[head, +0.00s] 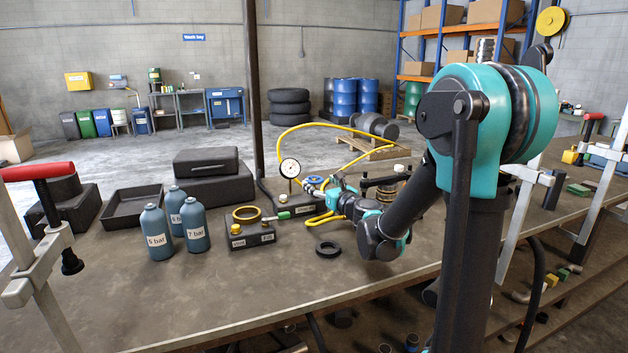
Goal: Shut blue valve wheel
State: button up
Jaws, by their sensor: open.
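The blue valve wheel (314,180) is small in the head view. It sits on the bench just right of the round pressure gauge (290,168), among yellow hoses. My gripper (331,186) reaches in from the right, with its teal and black end close beside the wheel. The gripper is open. At this size I cannot tell whether a finger touches the wheel, and I cannot read how far the wheel is turned. My arm hides part of the bench to the right.
Blue-grey bottles (156,232) with pressure labels stand at the left of the bench, near a black tray (131,208). A dark block with a yellow ring (246,214) and a black ring (328,249) lie nearer.

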aim_at(314, 178)
jog(key=shift+x, duration=2.3)
jog(key=c, duration=1.2)
